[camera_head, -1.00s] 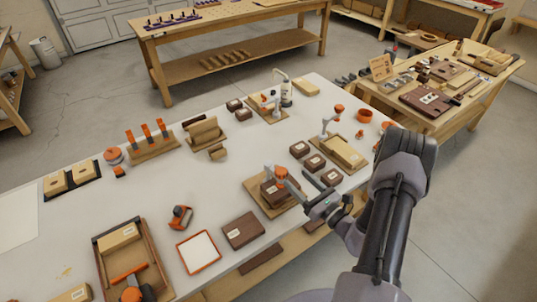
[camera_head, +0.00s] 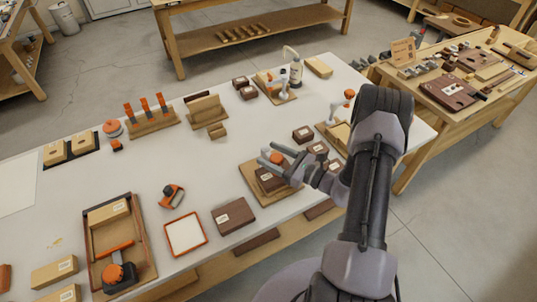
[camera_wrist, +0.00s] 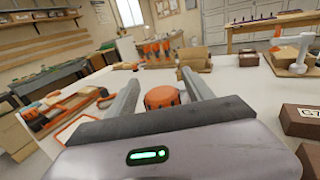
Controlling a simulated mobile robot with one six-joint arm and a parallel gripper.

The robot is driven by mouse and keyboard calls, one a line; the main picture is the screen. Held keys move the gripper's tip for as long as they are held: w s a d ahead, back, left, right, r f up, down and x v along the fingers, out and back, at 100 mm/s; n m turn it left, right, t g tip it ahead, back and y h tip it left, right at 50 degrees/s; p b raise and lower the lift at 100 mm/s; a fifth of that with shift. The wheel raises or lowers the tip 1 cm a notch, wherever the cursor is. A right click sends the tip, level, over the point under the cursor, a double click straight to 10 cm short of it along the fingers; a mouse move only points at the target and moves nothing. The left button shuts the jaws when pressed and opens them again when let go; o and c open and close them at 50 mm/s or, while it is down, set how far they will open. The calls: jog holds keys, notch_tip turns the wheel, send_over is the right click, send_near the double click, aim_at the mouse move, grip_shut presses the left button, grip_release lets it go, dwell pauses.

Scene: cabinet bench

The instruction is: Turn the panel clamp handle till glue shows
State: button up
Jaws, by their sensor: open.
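The panel clamp's orange handle (camera_head: 276,157) sits above a dark brown block (camera_head: 268,181) on a wooden board (camera_head: 262,195) near the bench's front edge. In the wrist view the round orange handle (camera_wrist: 162,96) shows between my two fingers. My gripper (camera_head: 272,156) is open, with one finger on each side of the handle. It also shows in the wrist view (camera_wrist: 160,80). I cannot tell whether the fingers touch the handle. My gripper hides part of the clamp and the block. No glue can be made out.
A second clamp's orange knob (camera_head: 349,94) stands behind my arm. A brown block (camera_head: 234,216) and an orange-edged white tile (camera_head: 185,234) lie to the left. Other brown blocks (camera_head: 303,134) stand close on the right. The bench's middle is mostly clear.

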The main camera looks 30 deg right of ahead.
jog(key=shift+w+a, duration=0.3)
jog(key=shift+w, duration=0.25)
jog(key=shift+c, duration=0.4)
grip_shut()
jog(key=shift+m+h, duration=0.3)
jog(key=m+t+h, duration=0.1)
jog(key=h, duration=0.1)
jog(key=m+h, duration=0.1)
jog(key=shift+w+d+t+h, duration=0.1)
jog(key=shift+d+t+h, duration=0.2)
jog(key=shift+t+h, duration=0.1)
jog(key=shift+d+m+t+h+b, duration=0.15)
jog(key=shift+d+m+h+b, duration=0.15)
jog(key=shift+m+h, duration=0.8)
jog(key=shift+d+m+t+h+b, duration=0.2)
jog(key=shift+m+h, duration=0.5)
jog(key=shift+h, duration=0.7)
